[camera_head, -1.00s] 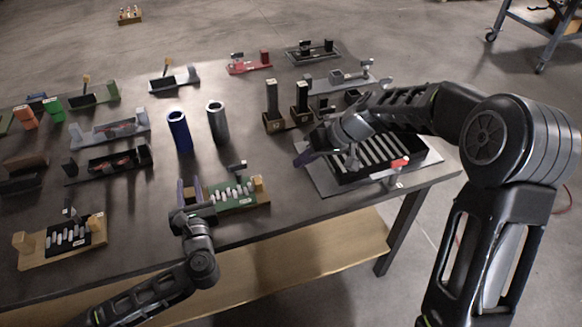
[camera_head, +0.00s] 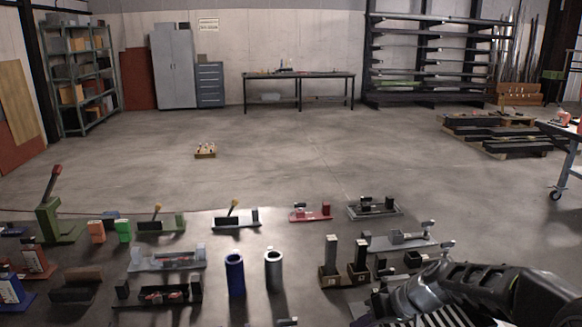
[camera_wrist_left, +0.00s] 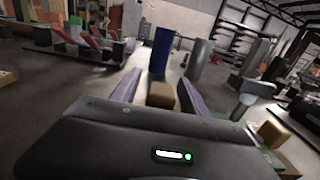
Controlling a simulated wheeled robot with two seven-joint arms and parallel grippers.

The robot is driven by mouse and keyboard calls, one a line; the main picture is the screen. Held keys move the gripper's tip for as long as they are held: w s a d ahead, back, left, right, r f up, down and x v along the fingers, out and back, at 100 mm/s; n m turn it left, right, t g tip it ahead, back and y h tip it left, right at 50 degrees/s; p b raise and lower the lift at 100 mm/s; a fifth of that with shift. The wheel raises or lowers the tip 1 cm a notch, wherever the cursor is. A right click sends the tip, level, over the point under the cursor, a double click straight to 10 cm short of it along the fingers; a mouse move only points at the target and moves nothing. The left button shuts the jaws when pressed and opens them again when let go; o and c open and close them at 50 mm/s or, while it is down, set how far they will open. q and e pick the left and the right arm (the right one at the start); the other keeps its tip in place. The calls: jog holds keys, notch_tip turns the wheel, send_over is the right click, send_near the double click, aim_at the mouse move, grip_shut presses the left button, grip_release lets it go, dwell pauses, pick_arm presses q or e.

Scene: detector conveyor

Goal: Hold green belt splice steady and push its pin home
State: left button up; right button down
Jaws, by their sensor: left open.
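In the left wrist view, my left gripper (camera_wrist_left: 155,92) is open. Its two purple fingers stand on either side of a tan block (camera_wrist_left: 162,96), which looks like one end of the green belt splice; I cannot tell whether they touch it. A second tan block (camera_wrist_left: 273,133) with a little green beside it shows at lower right. A grey post with a wide cap (camera_wrist_left: 252,90) rises near it; whether this is the pin is unclear. The gripper body hides most of the splice. In the head view, my right gripper (camera_head: 368,316) is at the bottom edge, its fingertips not clear.
A blue tube (camera_head: 235,274) and a grey tube (camera_head: 274,271) stand upright beyond the splice area. Dark upright blocks (camera_head: 332,257) stand right of them. A striped tray (camera_head: 445,317) lies under my right arm. Several other fixtures fill the table's far side.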

pick_arm(q)
jog(key=shift+s, duration=0.1)
jog(key=s, duration=0.4)
jog(key=s+d, duration=0.1)
jog(key=s, duration=0.6)
jog(key=shift+s+d, duration=0.15)
jog(key=shift+s, duration=0.25)
